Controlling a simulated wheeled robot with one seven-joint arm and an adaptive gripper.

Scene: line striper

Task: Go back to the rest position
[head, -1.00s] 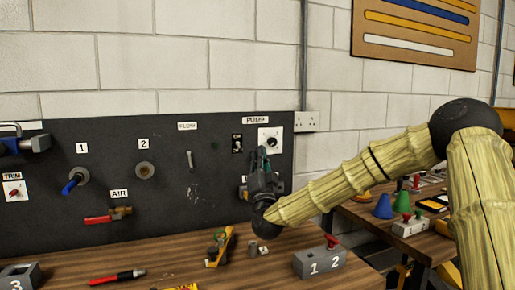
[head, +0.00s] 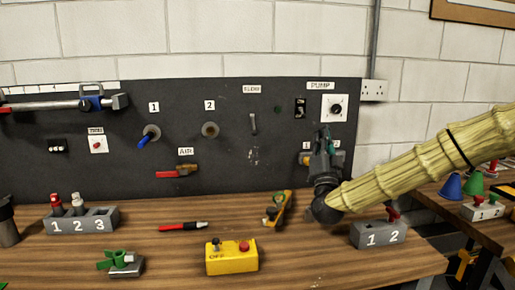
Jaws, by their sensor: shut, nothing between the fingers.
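My gripper (head: 325,137) is in front of the dark panel, just below and left of the PUMP knob (head: 337,108) on its white plate. Its fingers point up and are shut, with nothing between them. A gap to the panel cannot be judged from this view. My arm reaches in from the right edge, above the bench. The gripper partly hides a yellow-bodied fitting (head: 306,159) on the panel and the labels there.
The wooden bench (head: 330,268) holds a yellow OFF button box (head: 232,257), a grey 1-2 block (head: 379,234), a yellow tool (head: 278,208), a red pen (head: 183,226), a green-handled valve (head: 122,263) and a 1-2-3 block (head: 82,220). A second table (head: 440,200) stands right.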

